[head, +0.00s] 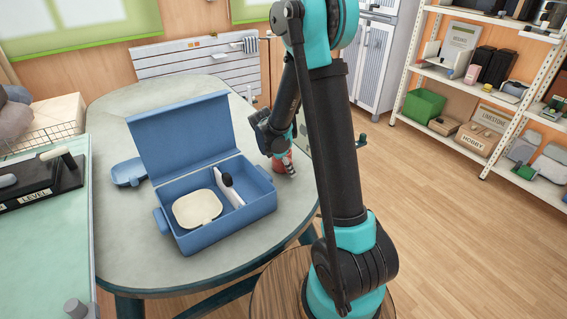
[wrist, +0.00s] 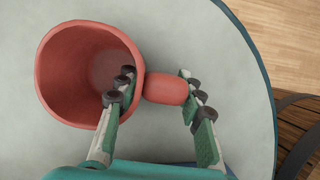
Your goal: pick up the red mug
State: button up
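The red mug (wrist: 60,100) stands on the grey table (wrist: 190,30), seen from above in the wrist view with its open mouth toward the camera. Its handle (wrist: 166,89) points right. My gripper (wrist: 157,74) is open around the handle. One finger overlaps the mug's mouth and near wall; the other is just right of the handle, with a small gap. I cannot tell how deep the left finger reaches. In the head view the mug (head: 279,164) shows small and red at the table's right side, partly hidden by my gripper (head: 287,168).
An open blue box (head: 205,233) with a cream lidded bowl (head: 197,208) and a dark-headed utensil (head: 228,181) stands left of the mug. The table's edge is close on the mug's right.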

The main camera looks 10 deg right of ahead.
grip_shut()
notch_tip(320, 180, up, 20)
dwell(0.8)
